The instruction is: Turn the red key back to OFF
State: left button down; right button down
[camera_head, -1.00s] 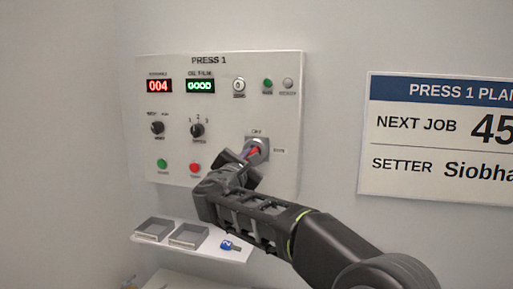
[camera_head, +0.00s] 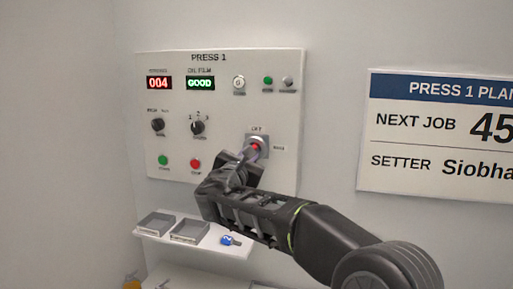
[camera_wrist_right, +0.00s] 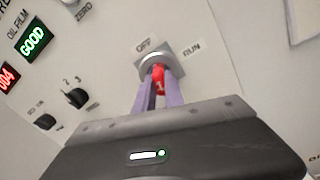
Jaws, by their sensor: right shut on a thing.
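The red key (camera_wrist_right: 158,80) sits in the round metal key switch (camera_wrist_right: 152,62) on the press panel. The switch is labelled OFF above and RUN to the right. My right gripper (camera_wrist_right: 158,98) is shut on the key, with a purple finger on each side of it. In the head view the key (camera_head: 256,147) shows as a small red spot in the switch (camera_head: 262,141), and my right gripper covers part of it. The key's exact angle is hard to tell. My left gripper is not in view.
The PRESS 1 panel (camera_head: 222,110) carries a red 004 display, a green GOOD display, black knobs and buttons. Below it, a shelf (camera_head: 205,251) holds two grey trays (camera_head: 190,231) and a blue-headed key (camera_head: 230,240). A job sign (camera_head: 440,105) hangs at the right.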

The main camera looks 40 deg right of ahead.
jog(key=shift+n+p, duration=2.25)
jog(key=shift+n, duration=0.15)
jog(key=c, duration=1.8)
grip_release()
jog(key=shift+s, duration=0.1)
jog(key=shift+c, duration=0.2)
jog(key=o, duration=0.5)
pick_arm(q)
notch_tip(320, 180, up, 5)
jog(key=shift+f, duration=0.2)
